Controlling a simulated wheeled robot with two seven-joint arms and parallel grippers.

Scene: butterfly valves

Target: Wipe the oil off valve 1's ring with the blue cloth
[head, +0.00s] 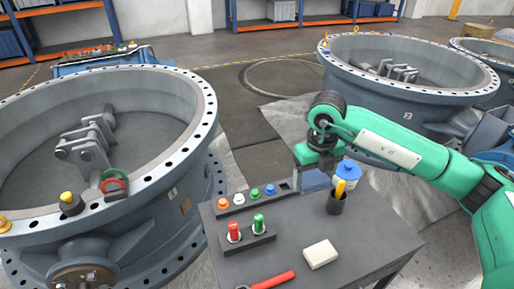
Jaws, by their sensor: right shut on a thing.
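Valve 1 (172,235) is the large grey-blue butterfly valve at the left, with a small label on its side. Its pale ring (190,140), pierced with bolt holes, runs around the top. I cannot make out any oil on the ring. The blue cloth (315,181) shows as a blue patch at the back of the grey table. My right gripper (302,178) points down over the table's back edge, to the right of valve 1, shut on the cloth; its fingertips are mostly hidden. My left gripper is not in view.
The grey table (290,265) holds coloured knobs (240,198), red and green plugs (245,231), a white block (320,254), a red-handled tool (273,281) and a dark cup (336,203). Valve 2 (408,95) stands behind my right arm.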

